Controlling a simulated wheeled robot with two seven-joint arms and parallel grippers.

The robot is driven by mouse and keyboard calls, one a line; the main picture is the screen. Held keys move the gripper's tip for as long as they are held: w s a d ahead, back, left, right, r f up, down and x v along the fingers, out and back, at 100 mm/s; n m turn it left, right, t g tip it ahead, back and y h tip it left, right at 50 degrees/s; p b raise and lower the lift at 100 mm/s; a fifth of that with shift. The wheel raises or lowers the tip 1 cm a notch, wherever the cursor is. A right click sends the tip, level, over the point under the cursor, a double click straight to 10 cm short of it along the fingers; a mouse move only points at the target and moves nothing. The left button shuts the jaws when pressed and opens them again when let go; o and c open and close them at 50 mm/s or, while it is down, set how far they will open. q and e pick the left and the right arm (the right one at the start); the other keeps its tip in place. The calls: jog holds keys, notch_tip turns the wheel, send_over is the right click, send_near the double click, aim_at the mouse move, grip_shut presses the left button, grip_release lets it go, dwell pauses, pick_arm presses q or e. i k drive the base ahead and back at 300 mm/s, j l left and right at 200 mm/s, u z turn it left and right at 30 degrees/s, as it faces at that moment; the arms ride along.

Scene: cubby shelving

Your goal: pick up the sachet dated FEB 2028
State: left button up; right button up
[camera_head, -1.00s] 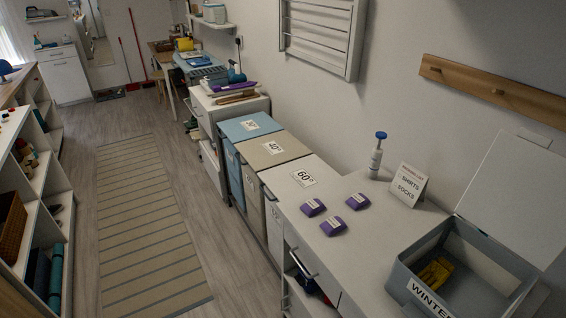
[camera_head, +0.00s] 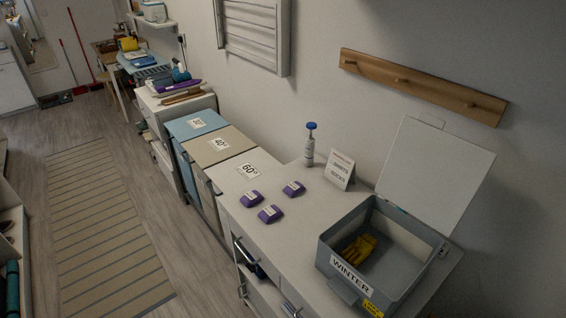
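Three purple sachets with pale labels lie on the white counter: one on the left (camera_head: 251,197), one at the back right (camera_head: 294,188) and one in front (camera_head: 270,214). The labels are too small to read, so I cannot tell which one says FEB 2028. They lie apart from each other. Neither of my grippers shows in the view.
A grey open box (camera_head: 352,278) labelled WINTER, with a yellow item (camera_head: 358,249) inside, stands right of the sachets. A small sign (camera_head: 340,170) and a blue-topped bottle (camera_head: 309,146) stand behind them. Laundry bins (camera_head: 217,146) adjoin the counter's left. Floor (camera_head: 203,270) is free in front.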

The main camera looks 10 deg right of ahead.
aim_at(292, 189)
jog(key=i+j, duration=0.15)
jog(key=j, duration=0.15)
jog(key=i+j, duration=0.15)
jog(key=j, duration=0.15)
jog(key=i+j, duration=0.2)
jog(key=j+z, duration=0.15)
jog(key=z, duration=0.25)
jog(key=i+j+z, duration=0.1)
jog(key=z, duration=0.35)
jog(key=j+z, duration=0.25)
jog(key=z, duration=0.6)
